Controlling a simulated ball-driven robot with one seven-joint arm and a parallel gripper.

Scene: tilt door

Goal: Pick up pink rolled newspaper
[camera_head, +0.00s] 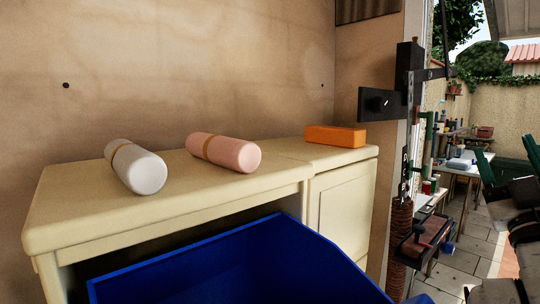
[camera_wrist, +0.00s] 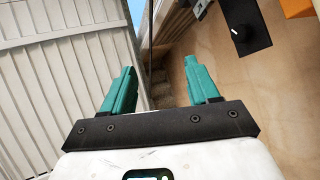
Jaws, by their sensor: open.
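The pink rolled newspaper (camera_head: 232,153) lies on its side on the cream cabinet top (camera_head: 90,210) in the head view, with a tan band around it. A white rolled newspaper (camera_head: 143,171) with a similar band lies to its left, apart from it.
An orange block (camera_head: 335,136) lies on the cabinet top at the right. A blue bin (camera_head: 240,265) stands in front of the cabinet. The wrist view faces a white slatted door panel (camera_wrist: 45,80).

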